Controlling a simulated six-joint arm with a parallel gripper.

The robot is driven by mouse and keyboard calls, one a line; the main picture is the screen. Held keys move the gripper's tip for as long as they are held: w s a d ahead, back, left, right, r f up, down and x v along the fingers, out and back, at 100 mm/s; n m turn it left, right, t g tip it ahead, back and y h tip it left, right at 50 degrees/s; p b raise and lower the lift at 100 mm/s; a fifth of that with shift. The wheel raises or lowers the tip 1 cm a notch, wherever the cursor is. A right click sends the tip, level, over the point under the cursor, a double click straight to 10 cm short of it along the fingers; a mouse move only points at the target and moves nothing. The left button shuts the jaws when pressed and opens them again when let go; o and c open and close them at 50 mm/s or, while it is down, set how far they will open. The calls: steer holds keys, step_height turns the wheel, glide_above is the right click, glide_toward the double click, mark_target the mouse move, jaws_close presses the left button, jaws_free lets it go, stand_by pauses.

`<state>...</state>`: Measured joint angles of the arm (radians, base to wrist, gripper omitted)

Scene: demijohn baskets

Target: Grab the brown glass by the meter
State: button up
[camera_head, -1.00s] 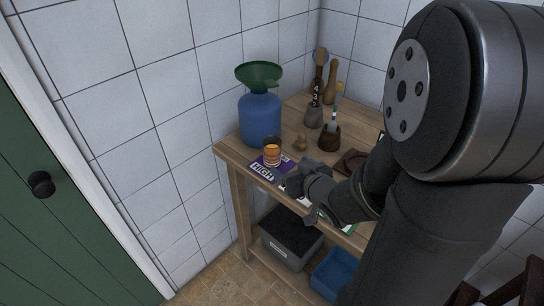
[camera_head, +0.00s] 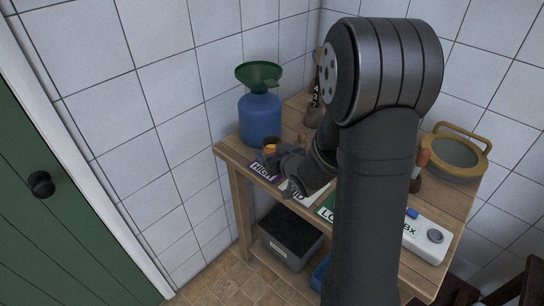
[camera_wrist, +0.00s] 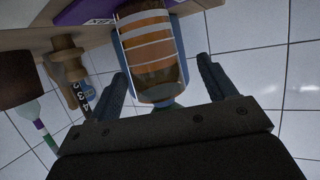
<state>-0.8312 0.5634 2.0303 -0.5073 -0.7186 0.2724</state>
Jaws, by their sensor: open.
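The brown glass (camera_head: 270,147), banded with orange and pale stripes, stands on the purple HIGH card (camera_head: 263,169) near the table's left front corner. In the wrist view the brown glass (camera_wrist: 152,50) fills the gap between my fingers, its rim toward the gripper's body. My gripper (camera_head: 280,157) is open, close beside the glass in the head view; its fingers (camera_wrist: 162,66) lie either side of the glass in the wrist view. I cannot tell whether either finger touches it. A dark numbered stick (camera_head: 316,88), perhaps the meter, stands behind; its digits also show in the wrist view (camera_wrist: 80,94).
A blue jug (camera_head: 260,118) with a green funnel (camera_head: 258,75) stands behind the glass. A small wooden knob (camera_wrist: 65,62) is near the glass. A white box (camera_head: 425,238) and a brass-rimmed basket (camera_head: 457,152) are at the right. My arm hides the table's middle.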

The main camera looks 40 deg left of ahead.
mark_target(269, 144)
steer(key=x, duration=0.4)
steer(key=shift+w, duration=0.3)
steer(key=shift+c, duration=0.3)
steer(key=shift+r, duration=0.1)
steer(key=c, duration=1.2)
steer(key=shift+r, duration=0.2)
